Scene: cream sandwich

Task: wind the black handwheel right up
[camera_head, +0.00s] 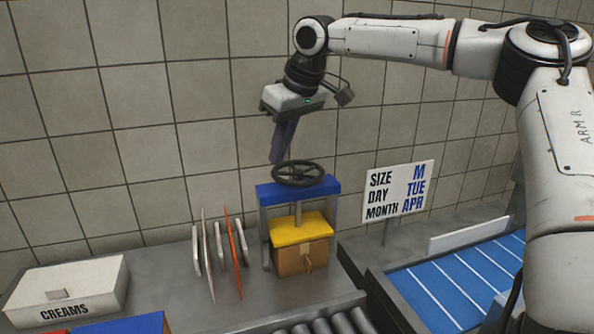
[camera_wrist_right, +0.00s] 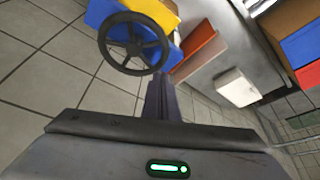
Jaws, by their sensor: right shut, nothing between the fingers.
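The black handwheel (camera_head: 298,173) sits on top of a press with a blue crossbeam (camera_head: 297,191). Below it, a screw leads to a yellow plate (camera_head: 300,229), which rests on or just above a brown box (camera_head: 303,259); I cannot tell if they touch. My right gripper (camera_head: 276,160) points down with its fingers shut and empty, just left of the handwheel's rim. In the right wrist view the handwheel (camera_wrist_right: 134,43) shows beyond the fingertips (camera_wrist_right: 157,78). Whether the fingers touch the rim is unclear. My left gripper is not in view.
Several upright panels, one orange (camera_head: 233,252), stand left of the press. A white CREAMS box (camera_head: 70,287) lies far left. A sign (camera_head: 399,191) reads SIZE M, DAY TUE, MONTH APR. A blue conveyor (camera_head: 455,284) is at right, rollers (camera_head: 335,325) in front. A tiled wall stands behind.

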